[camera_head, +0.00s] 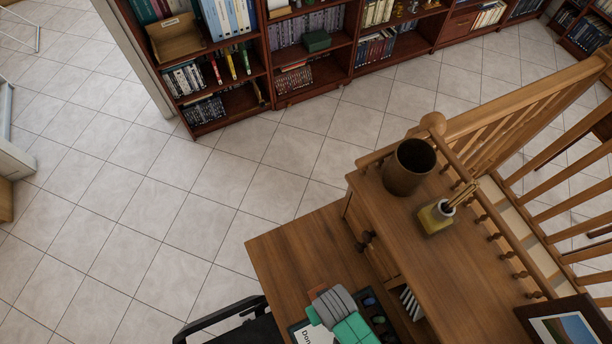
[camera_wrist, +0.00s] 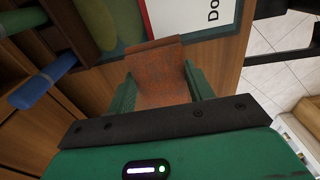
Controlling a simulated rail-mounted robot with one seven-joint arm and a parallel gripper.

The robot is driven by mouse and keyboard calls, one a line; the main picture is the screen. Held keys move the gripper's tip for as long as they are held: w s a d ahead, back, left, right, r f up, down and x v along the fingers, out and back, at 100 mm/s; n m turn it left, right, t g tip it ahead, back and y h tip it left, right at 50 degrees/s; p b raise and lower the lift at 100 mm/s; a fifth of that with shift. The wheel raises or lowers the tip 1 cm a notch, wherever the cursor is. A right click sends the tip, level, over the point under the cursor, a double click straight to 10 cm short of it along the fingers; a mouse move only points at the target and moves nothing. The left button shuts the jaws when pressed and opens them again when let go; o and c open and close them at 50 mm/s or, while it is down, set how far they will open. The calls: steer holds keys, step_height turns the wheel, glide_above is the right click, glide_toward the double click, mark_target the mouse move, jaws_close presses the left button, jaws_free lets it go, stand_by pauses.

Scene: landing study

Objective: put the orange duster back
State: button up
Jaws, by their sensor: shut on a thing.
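The orange duster (camera_wrist: 160,75) is a rusty orange block between the two green fingers of my gripper (camera_wrist: 158,68) in the wrist view. My gripper is shut on it, with a finger along each side. In the head view, a small orange part of the duster (camera_head: 317,292) shows beside my grey and green wrist, over the lower desk top. The wrist hides the rest of it. I cannot tell whether the duster touches the surface below. A white board with dark lettering (camera_head: 303,334) lies close by; it also shows just past the duster in the wrist view (camera_wrist: 190,14).
A dark tray (camera_head: 391,334) with blue and green items lies right of my wrist. The raised desk shelf (camera_head: 415,232) holds a brown cup (camera_head: 409,167) and a yellow pot (camera_head: 436,217). A picture frame (camera_head: 565,325) stands lower right. The desk's left part (camera_head: 280,262) is bare.

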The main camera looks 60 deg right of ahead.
steer(key=b, duration=0.1)
glide_above(301, 263)
steer(key=shift+s+a+f, duration=0.2)
steer(key=shift+s+f, duration=0.15)
steer(key=shift+f, duration=0.25)
steer(key=shift+w+d+f+b, duration=0.1)
steer(key=shift+w+f+b, duration=0.1)
steer(key=shift+f, duration=0.7)
steer(key=shift+w+d+f+b, duration=0.1)
steer(key=shift+f+b, duration=0.05)
steer(key=shift+f, duration=0.75)
steer(key=shift+f, duration=0.1)
steer(key=o, duration=1)
steer(key=r, duration=0.4)
steer(key=r+p, duration=0.1)
steer(key=r, duration=0.3)
steer(key=r+p, duration=0.1)
steer(key=r, duration=0.3)
steer(key=shift+s+a+r, duration=0.1)
steer(key=shift+s+a, duration=0.1)
steer(key=shift+s, duration=0.1)
